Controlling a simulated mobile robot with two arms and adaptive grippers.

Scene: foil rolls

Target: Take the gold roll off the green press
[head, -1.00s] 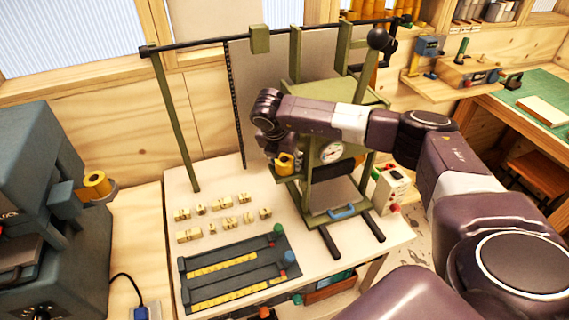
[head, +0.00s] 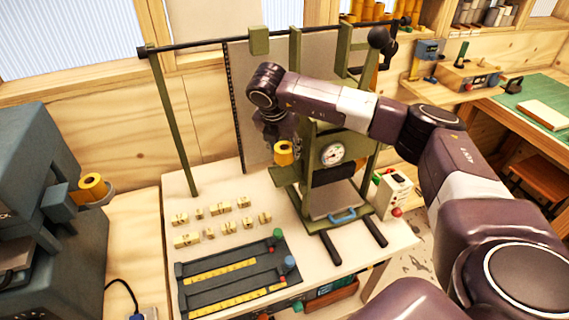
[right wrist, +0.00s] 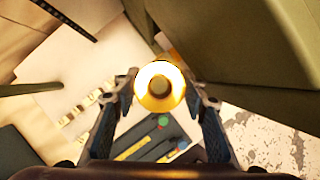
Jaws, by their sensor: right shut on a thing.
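The gold roll (head: 284,153) is in my right gripper (head: 281,137), at the left side of the green press (head: 318,175). It hangs a little above the press's small side ledge (head: 286,176). In the right wrist view the roll (right wrist: 159,86) shows end-on, with its dark hole facing the camera. The fingers of the right gripper (right wrist: 160,92) are on either side of it there. The press (right wrist: 255,45) fills the upper right of that view. My left gripper is not in view.
A grey-blue machine (head: 35,190) at left holds another gold roll (head: 92,184). Several small brass blocks (head: 208,231) and a dark ruled plate (head: 235,272) lie on the pale table (head: 185,205). A white control box (head: 393,190) stands right of the press. A green post (head: 176,130) rises at left.

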